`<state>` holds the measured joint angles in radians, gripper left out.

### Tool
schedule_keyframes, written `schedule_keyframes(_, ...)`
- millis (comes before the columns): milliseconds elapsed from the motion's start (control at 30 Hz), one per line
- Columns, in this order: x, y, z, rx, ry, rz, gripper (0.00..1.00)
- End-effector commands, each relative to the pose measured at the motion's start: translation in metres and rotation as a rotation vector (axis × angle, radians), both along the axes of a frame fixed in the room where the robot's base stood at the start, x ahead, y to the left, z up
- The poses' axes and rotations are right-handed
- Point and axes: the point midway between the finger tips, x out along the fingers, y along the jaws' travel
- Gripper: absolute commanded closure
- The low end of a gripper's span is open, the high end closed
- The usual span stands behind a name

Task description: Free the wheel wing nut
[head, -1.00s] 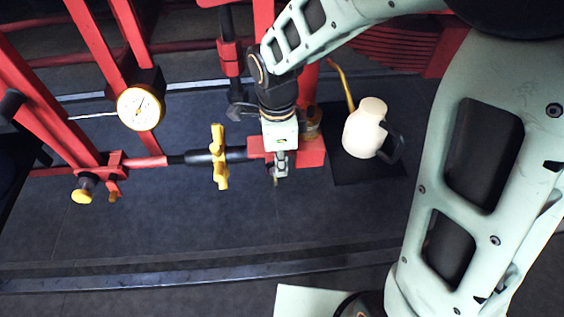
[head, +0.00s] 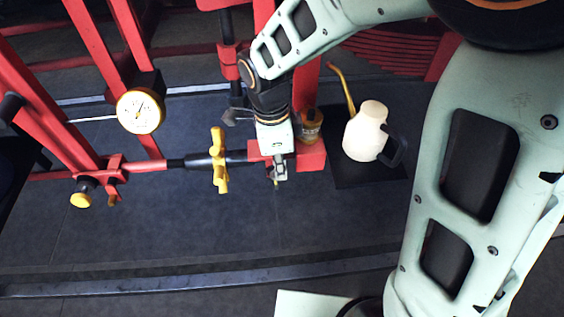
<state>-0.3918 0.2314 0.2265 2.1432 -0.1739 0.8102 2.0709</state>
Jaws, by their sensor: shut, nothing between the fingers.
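A yellow wing nut (head: 219,160) sits on a dark horizontal shaft (head: 197,161) in the middle left of the head view, its long wings standing roughly up and down. My gripper (head: 276,182) is to the right of the wing nut, in front of a red block (head: 311,156). It points down, is shut and holds nothing. A clear gap separates it from the wing nut. Its fingertips are small in this view, and my wrist hides part of the red block and the shaft's right end.
A dial gauge (head: 140,111) and a yellow knob (head: 80,200) are on the red frame at left. A cream oil can (head: 366,132) stands on a dark mat (head: 370,178) at right. An amber jar (head: 309,124) is behind my wrist. The floor in front is clear.

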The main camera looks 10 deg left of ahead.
Motion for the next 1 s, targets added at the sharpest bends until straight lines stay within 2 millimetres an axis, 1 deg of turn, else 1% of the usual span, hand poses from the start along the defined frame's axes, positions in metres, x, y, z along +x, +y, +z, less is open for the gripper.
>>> schedule_keyframes(33, -0.0005, 0.0038, -0.0001, 0.003, -0.002, 0.003, 1.00)
schedule_keyframes(1000, -0.0015, 0.0036, 0.0002, -0.053, -0.015, 0.003, 1.00)
